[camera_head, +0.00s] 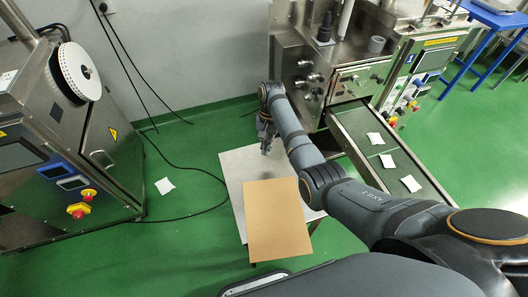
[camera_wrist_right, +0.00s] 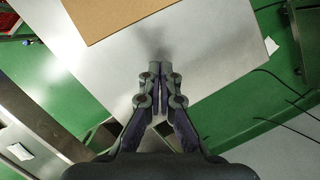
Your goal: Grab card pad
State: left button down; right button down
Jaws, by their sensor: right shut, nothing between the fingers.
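The card pad (camera_head: 278,222) is a flat tan sheet lying on a pale grey table, over its near edge. Its edge also shows at the top of the right wrist view (camera_wrist_right: 110,14). My right gripper (camera_head: 266,148) is above the far part of the table, beyond the pad's far edge. In the right wrist view the fingers (camera_wrist_right: 160,70) are closed together with nothing between them, apart from the pad. My left gripper is in neither view.
The grey table (camera_head: 236,168) is bare beyond the pad. A steel machine with a green conveyor (camera_head: 355,124) carrying several white teabags stands at the right. Another steel machine (camera_head: 90,130) stands at the left. A white packet (camera_head: 165,186) and black cables lie on the green floor.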

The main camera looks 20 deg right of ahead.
aim_at(259, 183)
jog(key=x, duration=0.7)
jog(key=shift+s+f, duration=0.15)
jog(key=shift+f, duration=0.15)
jog(key=shift+s+a+r+p, duration=0.2)
jog(key=shift+s+a+p, duration=0.6)
jog(key=shift+s, duration=0.2)
jog(key=shift+s+a+f, duration=0.1)
jog(key=shift+s+a, duration=0.2)
jog(key=shift+s, duration=0.3)
jog(key=s+p, duration=0.1)
jog(key=p, duration=0.1)
jog(key=s+a+p, duration=0.1)
jog(key=p, duration=0.1)
jog(key=shift+a+r, duration=0.15)
jog(key=shift+r, duration=0.15)
jog(key=shift+s+a+f, duration=0.1)
jog(key=shift+f, duration=0.15)
